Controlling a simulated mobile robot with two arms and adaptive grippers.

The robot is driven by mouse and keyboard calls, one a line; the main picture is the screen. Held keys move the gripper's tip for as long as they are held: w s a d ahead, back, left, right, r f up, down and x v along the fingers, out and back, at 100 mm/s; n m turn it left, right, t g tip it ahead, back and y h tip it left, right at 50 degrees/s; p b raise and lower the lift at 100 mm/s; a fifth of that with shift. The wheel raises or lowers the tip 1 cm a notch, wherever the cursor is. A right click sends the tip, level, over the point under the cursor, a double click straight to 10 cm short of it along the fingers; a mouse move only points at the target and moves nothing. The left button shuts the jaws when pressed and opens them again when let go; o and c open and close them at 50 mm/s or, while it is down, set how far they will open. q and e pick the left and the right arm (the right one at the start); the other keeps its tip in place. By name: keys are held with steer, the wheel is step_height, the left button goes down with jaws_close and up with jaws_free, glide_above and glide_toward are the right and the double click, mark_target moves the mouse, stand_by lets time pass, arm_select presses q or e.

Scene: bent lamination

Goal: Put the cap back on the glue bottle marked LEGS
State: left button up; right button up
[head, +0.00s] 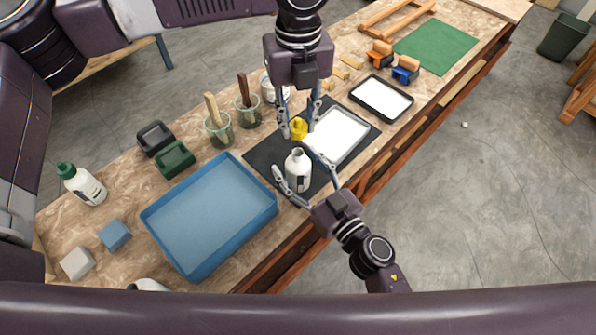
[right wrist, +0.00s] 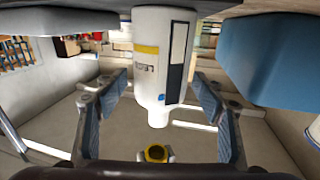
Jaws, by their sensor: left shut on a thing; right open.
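The white glue bottle (head: 298,172) stands upright and uncapped on the dark mat (head: 262,152). In the right wrist view the bottle (right wrist: 160,60) appears upside down, with a yellow band and small dark lettering that I cannot read surely. My left gripper (head: 298,129) is shut on the yellow cap (head: 299,128), behind and above the bottle's open neck, apart from it. The cap also shows in the right wrist view (right wrist: 157,153). My right gripper (head: 294,166) is open, with one finger on each side of the bottle; I see gaps in the wrist view.
A blue tray (head: 262,206) stands just left of the bottle. Glass jars with brushes (head: 219,128) stand behind. A green-capped white bottle (head: 82,184) is far left. A black tray (head: 381,98) lies further right.

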steer(key=shift+c, duration=0.3)
jaws_close()
arm_select(q)
glide_above(298, 153)
steer(key=shift+f, duration=2.5)
steer(key=shift+f, duration=0.9)
steer(key=shift+f, duration=0.55)
